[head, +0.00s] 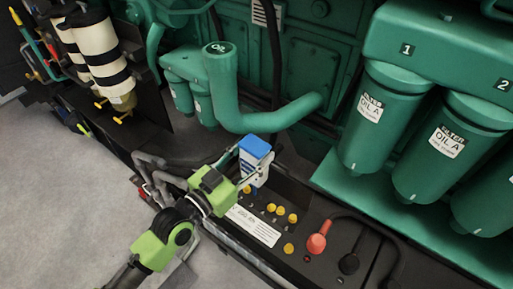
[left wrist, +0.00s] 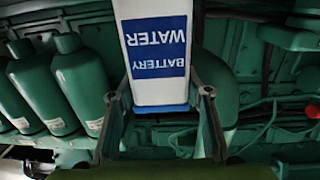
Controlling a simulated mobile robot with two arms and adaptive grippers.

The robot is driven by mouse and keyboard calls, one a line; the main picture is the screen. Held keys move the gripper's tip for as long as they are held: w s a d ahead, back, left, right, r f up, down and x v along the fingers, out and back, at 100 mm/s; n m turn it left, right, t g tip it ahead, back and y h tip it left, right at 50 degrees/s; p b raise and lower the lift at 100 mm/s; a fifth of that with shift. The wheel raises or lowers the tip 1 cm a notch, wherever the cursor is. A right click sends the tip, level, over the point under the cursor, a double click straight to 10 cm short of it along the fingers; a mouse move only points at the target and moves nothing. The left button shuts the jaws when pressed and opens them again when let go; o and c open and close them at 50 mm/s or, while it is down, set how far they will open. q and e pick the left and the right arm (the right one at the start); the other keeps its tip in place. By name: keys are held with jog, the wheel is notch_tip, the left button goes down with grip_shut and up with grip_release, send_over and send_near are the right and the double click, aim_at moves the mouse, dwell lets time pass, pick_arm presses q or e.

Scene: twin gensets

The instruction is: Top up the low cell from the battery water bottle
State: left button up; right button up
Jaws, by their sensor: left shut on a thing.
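My left gripper (head: 249,165) is shut on the battery water bottle (head: 256,147), a white box-shaped bottle with blue on its upper end. It holds the bottle above the far left end of the black battery (head: 322,210). In the left wrist view the bottle (left wrist: 158,22) sits between the two fingers, and its blue and white BATTERY WATER label reads upside down. Several yellow cell caps (head: 281,210) show on the battery top; one yellow cap (head: 289,248) is apart, nearer the front edge. The bottle's spout and the fluid levels cannot be made out. My right gripper is out of view.
A red terminal clamp (head: 317,243) and a black one (head: 349,263) with cables sit right of the caps. Green oil filters (head: 375,118) stand behind, right. A green oil filler pipe (head: 222,85) rises behind the bottle. Grey floor (head: 70,190) is clear at left.

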pick_arm(q)
jog(key=p+v, duration=0.2)
jog(key=v, duration=0.9)
jog(key=shift+s+r+p, duration=0.3)
jog(key=shift+s+r, duration=0.05)
jog(key=shift+s, duration=0.1)
dwell(0.4)
